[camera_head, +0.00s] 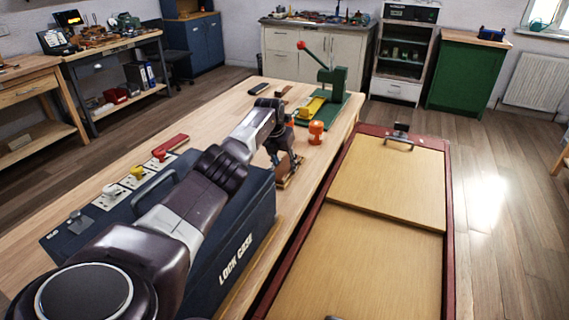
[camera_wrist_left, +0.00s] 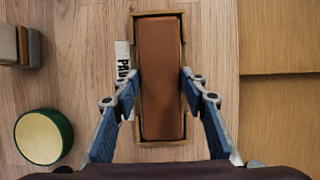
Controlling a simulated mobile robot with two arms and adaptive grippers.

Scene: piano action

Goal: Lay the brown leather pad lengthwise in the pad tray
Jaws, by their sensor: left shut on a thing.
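The brown leather pad (camera_wrist_left: 161,75) is a long reddish-brown block in the left wrist view. It lies lengthwise along the pad tray (camera_wrist_left: 160,13), within the outline of its thin wooden rim. I cannot tell whether it rests on the tray floor. My left gripper (camera_wrist_left: 160,86) is shut on the pad, one finger at each long side. In the head view the left gripper (camera_head: 287,172) is low over the tray (camera_head: 284,184) near the bench's right edge, and the pad is mostly hidden there. My right gripper is not in view.
The dark blue lock case (camera_head: 235,255) stands on the bench under my left arm. A green lever press (camera_head: 333,80) and an orange knob (camera_head: 316,128) are farther back. A red-framed wooden panel (camera_head: 390,180) lies right of the bench. A green round piece (camera_wrist_left: 43,136) lies left of the tray.

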